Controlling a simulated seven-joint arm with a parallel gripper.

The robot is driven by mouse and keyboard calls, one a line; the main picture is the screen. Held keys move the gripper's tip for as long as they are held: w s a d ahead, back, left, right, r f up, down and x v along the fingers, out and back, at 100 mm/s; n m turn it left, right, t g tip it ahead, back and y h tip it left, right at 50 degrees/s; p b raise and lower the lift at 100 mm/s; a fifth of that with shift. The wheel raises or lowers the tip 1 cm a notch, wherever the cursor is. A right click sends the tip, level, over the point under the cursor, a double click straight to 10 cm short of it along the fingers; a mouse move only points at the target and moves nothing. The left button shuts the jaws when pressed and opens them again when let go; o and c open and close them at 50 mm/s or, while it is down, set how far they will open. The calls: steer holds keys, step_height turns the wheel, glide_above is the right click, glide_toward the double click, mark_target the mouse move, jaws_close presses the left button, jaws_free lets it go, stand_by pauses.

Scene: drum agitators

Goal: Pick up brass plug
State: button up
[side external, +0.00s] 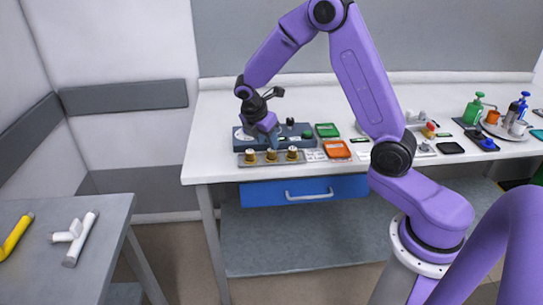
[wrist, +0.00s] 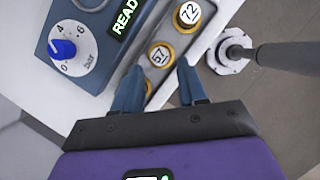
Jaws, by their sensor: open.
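Several brass plugs with numbered white tops stand in a row on a grey strip at the table's front left. In the side external view I see a left plug (side external: 250,156), a middle plug (side external: 271,154) and a right plug (side external: 292,153). In the wrist view, one plug is marked 72 (wrist: 188,15); another (wrist: 160,54), with a number like 57 or 67, lies in line with the gap between my fingers. A third plug (wrist: 148,88) is partly hidden by a finger. My gripper (wrist: 160,74) is open and empty, pointing down above the row (side external: 270,133).
A blue-grey device with a dial (wrist: 63,48) and a READY display (wrist: 124,17) stands right behind the row. Green (side external: 327,130) and orange (side external: 336,149) trays lie to its right. Bottles (side external: 473,110) stand far right. The table's front edge is close to the plugs.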

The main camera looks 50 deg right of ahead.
mark_target(270, 151)
steer(key=x, duration=0.5)
steer(key=shift+a+f, duration=0.1)
jaws_close()
